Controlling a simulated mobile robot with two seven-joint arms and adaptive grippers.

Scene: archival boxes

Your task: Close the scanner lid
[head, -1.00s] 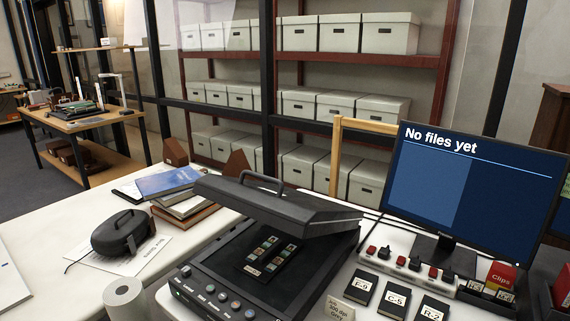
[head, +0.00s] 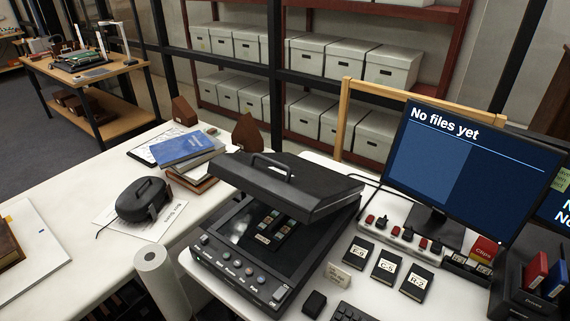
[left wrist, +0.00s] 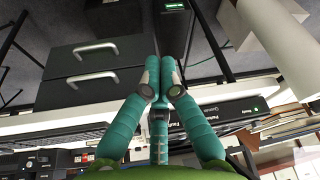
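The scanner (head: 228,268) stands on the white desk in the head view, with buttons along its front. Its dark lid (head: 318,192) is partly raised, tilted above the glass, with the hinge side toward the back right. A bar handle (head: 270,163) is on the lid's top near its raised edge. A dark holder with small coloured frames (head: 272,228) lies on the glass under the lid. My left gripper (left wrist: 160,80) shows only in the left wrist view, with teal fingers converging at the tips; nothing is clearly held. My right gripper is in neither view.
A monitor (head: 470,165) reading "No files yet" stands right of the scanner. Black labelled boxes (head: 385,267) lie before it. Left are books (head: 187,150), a black case (head: 142,200) and a paper roll (head: 152,262). The left wrist view shows dark drawers (left wrist: 95,70) with bar handles.

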